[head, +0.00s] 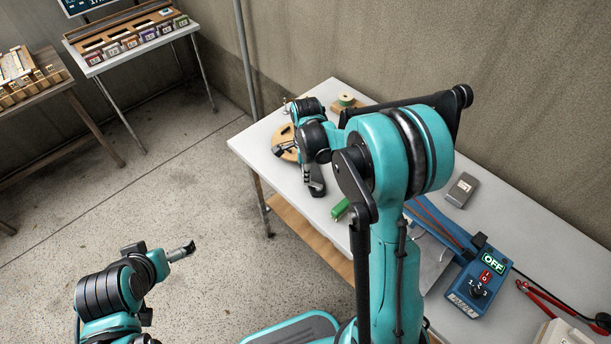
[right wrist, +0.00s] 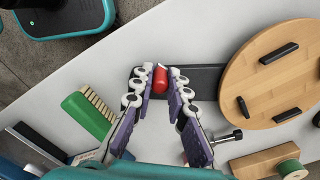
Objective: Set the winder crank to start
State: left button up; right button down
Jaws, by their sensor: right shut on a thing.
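The winder shows in the right wrist view as a round wooden disc (right wrist: 268,78) with black pegs. A flat black crank arm (right wrist: 207,80) reaches left from it to a red knob (right wrist: 160,79). My right gripper (right wrist: 159,84) is shut on this crank knob, one finger on each side. In the head view the wooden disc (head: 285,153) is partly hidden behind my right arm, and my right gripper (head: 315,187) is beside it. My left gripper (head: 184,251) is over the floor, away from the table; its jaws are too small to judge. I see no start mark.
A green brush (right wrist: 88,114) lies left of my right gripper. A wooden block with a spool (right wrist: 291,170) stands near the disc. A blue box with an OFF display (head: 480,282), a grey device (head: 461,190) and red-handled pliers (head: 540,299) are on the white table (head: 250,143).

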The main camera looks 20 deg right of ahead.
jog(key=shift+w+d+m, duration=0.15)
jog(key=shift+m, duration=0.25)
jog(key=c, duration=1.5)
grip_release()
notch_tip(320, 180, up, 12)
